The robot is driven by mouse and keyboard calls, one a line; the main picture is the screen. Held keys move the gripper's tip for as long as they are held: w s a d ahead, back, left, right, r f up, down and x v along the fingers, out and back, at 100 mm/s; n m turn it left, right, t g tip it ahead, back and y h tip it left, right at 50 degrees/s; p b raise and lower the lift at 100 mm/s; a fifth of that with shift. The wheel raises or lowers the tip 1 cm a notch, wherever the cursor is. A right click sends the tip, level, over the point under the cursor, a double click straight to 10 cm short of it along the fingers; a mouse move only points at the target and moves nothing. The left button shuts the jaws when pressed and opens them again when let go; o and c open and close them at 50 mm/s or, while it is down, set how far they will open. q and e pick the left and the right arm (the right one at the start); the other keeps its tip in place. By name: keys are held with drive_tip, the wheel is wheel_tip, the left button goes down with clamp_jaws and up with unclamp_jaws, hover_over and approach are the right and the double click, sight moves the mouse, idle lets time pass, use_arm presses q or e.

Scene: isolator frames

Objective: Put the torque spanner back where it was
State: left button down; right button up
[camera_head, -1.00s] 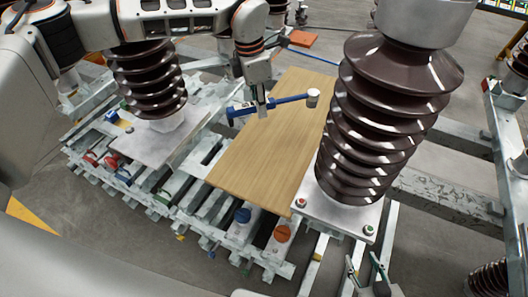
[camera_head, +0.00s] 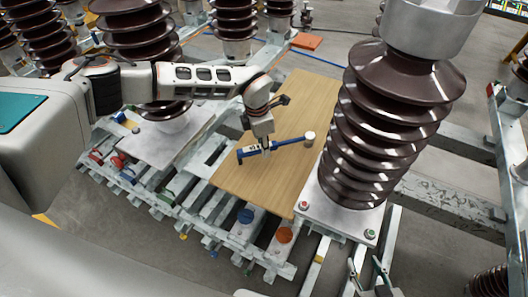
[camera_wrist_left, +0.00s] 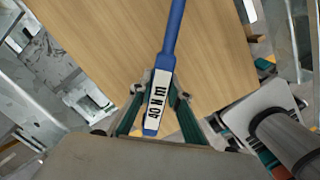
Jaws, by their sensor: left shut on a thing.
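The torque spanner (camera_head: 288,142) has a blue handle with a white label and a pale round head at its right end. My left gripper (camera_head: 265,147) is shut on the labelled part of the handle. In the left wrist view, the spanner (camera_wrist_left: 173,35) runs up from between the fingers (camera_wrist_left: 160,88), and its label reads 40 N m. The spanner is over the wooden board (camera_head: 255,180); I cannot tell whether it touches it. My right gripper (camera_head: 368,276) is at the bottom edge, its fingers apart and empty.
A large brown ribbed insulator (camera_head: 385,125) stands on a metal plate just right of the board. Another insulator (camera_head: 140,35) stands behind my left arm. A steel frame with blue (camera_head: 245,216) and orange (camera_head: 284,235) caps lies in front. Most of the board is bare.

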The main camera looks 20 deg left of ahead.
use_arm(q)
drive_tip(key=shift+w+f, duration=0.1)
drive_tip(key=shift+f, duration=1.2)
drive_tip(key=shift+f, duration=0.1)
drive_tip(key=shift+f, duration=0.1)
drive_tip(key=c, duration=1.9)
unclamp_jaws()
drive_tip(key=r, duration=0.8)
drive_tip(key=s+a+r, duration=0.1)
drive_tip(key=r, duration=0.3)
drive_tip(key=shift+r, duration=0.1)
drive_tip(key=shift+s, duration=0.1)
